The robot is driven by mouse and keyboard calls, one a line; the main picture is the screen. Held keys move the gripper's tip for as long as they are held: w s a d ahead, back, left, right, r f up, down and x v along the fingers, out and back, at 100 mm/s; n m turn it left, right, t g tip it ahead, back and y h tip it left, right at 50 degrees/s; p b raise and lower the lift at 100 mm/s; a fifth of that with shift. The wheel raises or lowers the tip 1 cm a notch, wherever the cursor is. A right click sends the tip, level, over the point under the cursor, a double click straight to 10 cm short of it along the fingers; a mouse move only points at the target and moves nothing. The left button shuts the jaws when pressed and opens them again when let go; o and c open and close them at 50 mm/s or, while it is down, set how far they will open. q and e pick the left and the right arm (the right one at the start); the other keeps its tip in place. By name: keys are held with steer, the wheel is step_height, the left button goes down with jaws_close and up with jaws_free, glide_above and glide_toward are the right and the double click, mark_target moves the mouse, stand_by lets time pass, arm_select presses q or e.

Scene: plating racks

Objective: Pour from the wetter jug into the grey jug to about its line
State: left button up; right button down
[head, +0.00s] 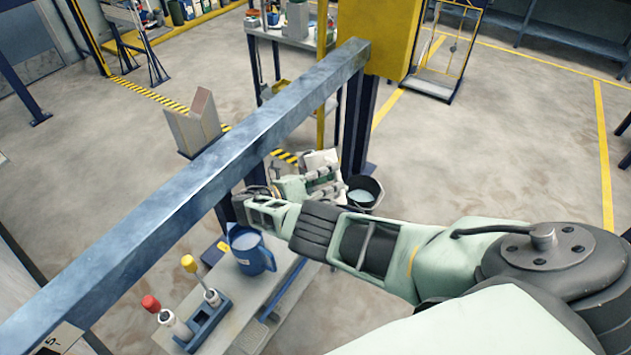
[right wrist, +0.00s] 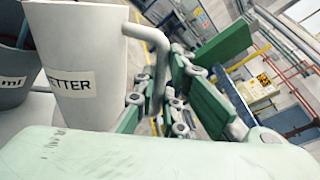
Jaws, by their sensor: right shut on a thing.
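The wetter jug (right wrist: 85,55) is pale, with a label reading "ETTER" in the right wrist view. In the head view its pale body (head: 322,160) shows only partly behind my right gripper (head: 298,188). That gripper is shut on the jug's handle; its green fingers show beside the handle in the right wrist view (right wrist: 155,108). The grey jug (head: 372,184) is dark, stands close to the right of the wetter jug and holds pale liquid. A dark vessel (right wrist: 14,75) with a partly cut-off label also shows at the wrist view's left edge. My left gripper is out of view.
A blue jug (head: 250,252) with liquid stands on the bench (head: 255,303) at lower left. A long steel beam (head: 200,190) crosses above the bench; a yellow-topped post (head: 378,40) stands behind.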

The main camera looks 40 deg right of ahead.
steer(key=shift+w+r, duration=0.15)
steer(key=shift+r, duration=0.1)
steer(key=shift+w+r+n, duration=0.1)
steer(key=shift+n, duration=0.3)
stand_by(0.9)
steer(key=shift+w+r+n, duration=0.2)
steer(key=shift+n, duration=0.1)
steer(key=shift+d+r, duration=0.1)
stand_by(1.0)
steer(key=shift+w+r+n+g, duration=0.15)
steer(key=shift+w+n+g, duration=0.15)
steer(key=shift+n, duration=0.1)
steer(key=shift+s, duration=0.1)
stand_by(0.8)
